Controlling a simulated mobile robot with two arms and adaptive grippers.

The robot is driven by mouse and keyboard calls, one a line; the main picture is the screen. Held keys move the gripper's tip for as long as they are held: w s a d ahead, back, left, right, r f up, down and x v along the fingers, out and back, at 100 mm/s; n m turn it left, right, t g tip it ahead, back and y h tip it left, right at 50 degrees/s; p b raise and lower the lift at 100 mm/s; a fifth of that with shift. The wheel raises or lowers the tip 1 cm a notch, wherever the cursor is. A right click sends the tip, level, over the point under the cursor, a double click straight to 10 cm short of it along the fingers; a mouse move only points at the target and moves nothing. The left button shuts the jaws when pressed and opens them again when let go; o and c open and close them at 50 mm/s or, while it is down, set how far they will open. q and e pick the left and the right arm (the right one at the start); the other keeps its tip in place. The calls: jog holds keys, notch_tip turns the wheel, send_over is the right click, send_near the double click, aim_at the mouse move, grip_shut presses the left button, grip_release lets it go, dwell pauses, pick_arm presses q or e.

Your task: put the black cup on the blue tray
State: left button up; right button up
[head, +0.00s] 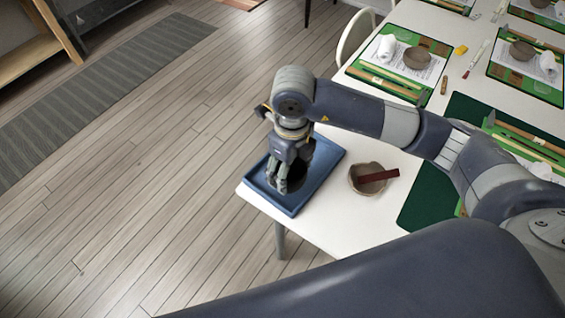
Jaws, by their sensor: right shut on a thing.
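The blue tray (327,157) lies on the near left corner of the white table. My right gripper (283,186) points down over the tray and is shut on the black cup (299,173). The cup is dark and partly hidden behind the fingers. It is within the tray's outline, but I cannot tell whether it touches the tray's floor. My left gripper is not in view.
A brown bowl (368,186) with a dark red bar (379,175) across it stands right of the tray. A dark green mat (424,203) lies further right. Green work boards (376,86) with tools and bowls fill the far table. The floor on the left is open.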

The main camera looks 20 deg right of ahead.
jog(key=w, duration=0.3)
jog(key=shift+w+a+f, duration=0.1)
jog(key=shift+a+f, duration=0.05)
jog(key=shift+a, duration=0.25)
jog(key=shift+f, duration=0.1)
notch_tip(320, 180, down, 3)
jog(key=shift+p, duration=0.7)
jog(key=shift+f, duration=0.3)
jog(key=o, duration=1.2)
jog(key=shift+r, duration=0.15)
notch_tip(320, 180, up, 12)
jog(key=shift+b, duration=1)
